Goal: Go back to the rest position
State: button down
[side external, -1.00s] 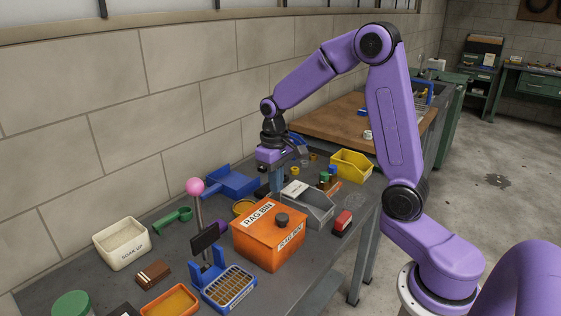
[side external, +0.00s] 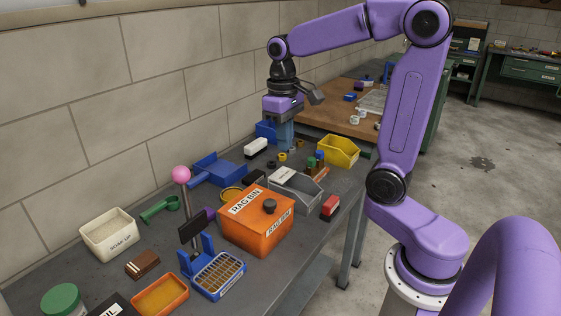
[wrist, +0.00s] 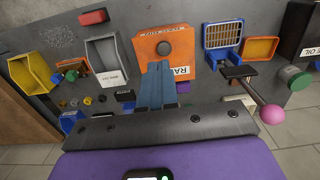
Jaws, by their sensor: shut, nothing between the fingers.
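My gripper (side external: 286,137) hangs pointing down above the far part of the grey bench, in front of the block wall. Its blue-grey fingers are together with nothing between them. In the wrist view the closed fingers (wrist: 157,88) point toward the orange rag bin (wrist: 178,48). The grey open bin (side external: 297,190) stands nearer the camera than my gripper in the side view. The yellow open bin (side external: 339,153) is right of my gripper. A blue bin (side external: 265,132) is partly hidden behind it.
The lidded orange rag bin (side external: 257,222) stands mid-bench. A post with a pink ball (side external: 181,174) rises beside it. A white block (side external: 256,146) and several small round parts lie near the gripper. A red block (side external: 330,206) is near the bench's front edge.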

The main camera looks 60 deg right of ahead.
jog(key=s+a+f+n, duration=0.3)
jog(key=s+n, duration=0.3)
jog(key=s, duration=0.4)
jog(key=s+a+f+n, duration=0.4)
jog(key=s+a+n, duration=0.2)
jog(key=s, duration=0.4)
jog(key=shift+a+f+t, duration=0.2)
jog(key=shift+t, duration=0.1)
